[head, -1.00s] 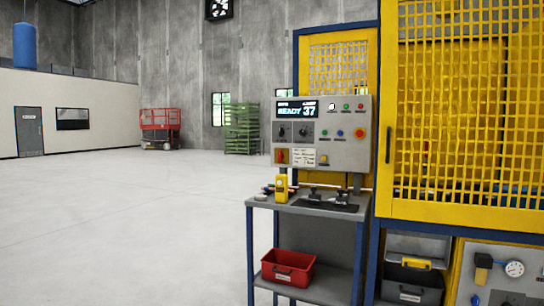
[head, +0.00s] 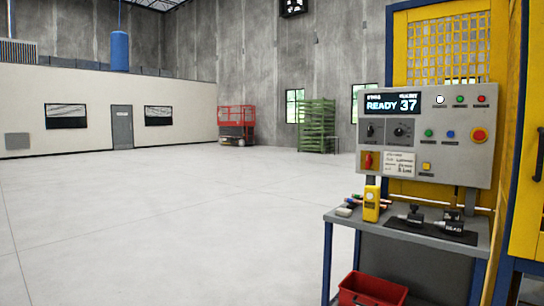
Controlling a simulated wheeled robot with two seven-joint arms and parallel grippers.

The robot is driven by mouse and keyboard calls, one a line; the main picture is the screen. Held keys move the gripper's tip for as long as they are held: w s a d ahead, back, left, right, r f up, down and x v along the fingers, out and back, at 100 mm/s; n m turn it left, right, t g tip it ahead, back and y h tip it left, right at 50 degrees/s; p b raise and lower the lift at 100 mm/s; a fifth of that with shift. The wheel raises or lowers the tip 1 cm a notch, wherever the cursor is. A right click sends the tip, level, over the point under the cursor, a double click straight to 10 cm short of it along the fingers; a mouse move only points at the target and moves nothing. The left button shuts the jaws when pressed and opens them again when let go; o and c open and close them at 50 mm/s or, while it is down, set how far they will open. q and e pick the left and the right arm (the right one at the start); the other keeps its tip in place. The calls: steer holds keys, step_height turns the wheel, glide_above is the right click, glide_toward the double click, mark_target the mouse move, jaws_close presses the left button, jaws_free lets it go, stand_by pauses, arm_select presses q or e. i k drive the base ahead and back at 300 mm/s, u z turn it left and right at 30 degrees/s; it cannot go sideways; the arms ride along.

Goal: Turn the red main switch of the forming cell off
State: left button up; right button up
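The red main switch (head: 368,161) sits at the lower left of the grey control panel (head: 470,155), on the right side of the head view. Its handle looks upright. The panel's display (head: 393,104) is lit and reads READY 37. A red mushroom button on a yellow ring (head: 479,135) is at the panel's right, apart from the switch. A paper label (head: 399,163) is stuck just right of the switch. Neither of my grippers shows in this view.
A grey bench (head: 345,222) stands below the panel, with a yellow handheld device (head: 371,204) and black clamps (head: 412,216) on it. A red bin (head: 371,290) is below. A yellow guard door (head: 527,205) is at the right edge. The floor (head: 170,230) to the left is clear.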

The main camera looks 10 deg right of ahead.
mark_target(369, 161)
steer(key=u, duration=0.5)
steer(key=i, duration=1.75)
